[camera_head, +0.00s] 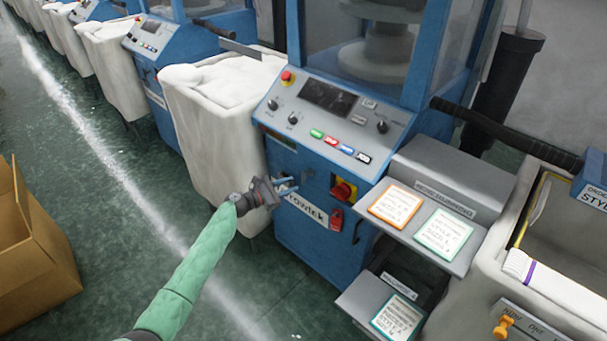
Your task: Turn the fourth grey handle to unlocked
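The nearest blue knitting machine (321,235) stands in the middle of the head view. A small grey handle (308,174) seems to show on its front panel, left of a red and yellow switch (343,191). It is too small to tell which way it is turned. My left gripper (289,185), on a green-sleeved arm, is in front of this panel, just left of the grey part. Its two fingers look apart with nothing between them. I cannot tell whether they touch the panel. My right gripper is out of view.
A white fabric-filled bin (215,130) stands left of the machine. Cards lie on a grey shelf (452,257) at right, beside a bin (475,290) with an orange knob. A cardboard box (45,245) is at left. The green floor between is clear.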

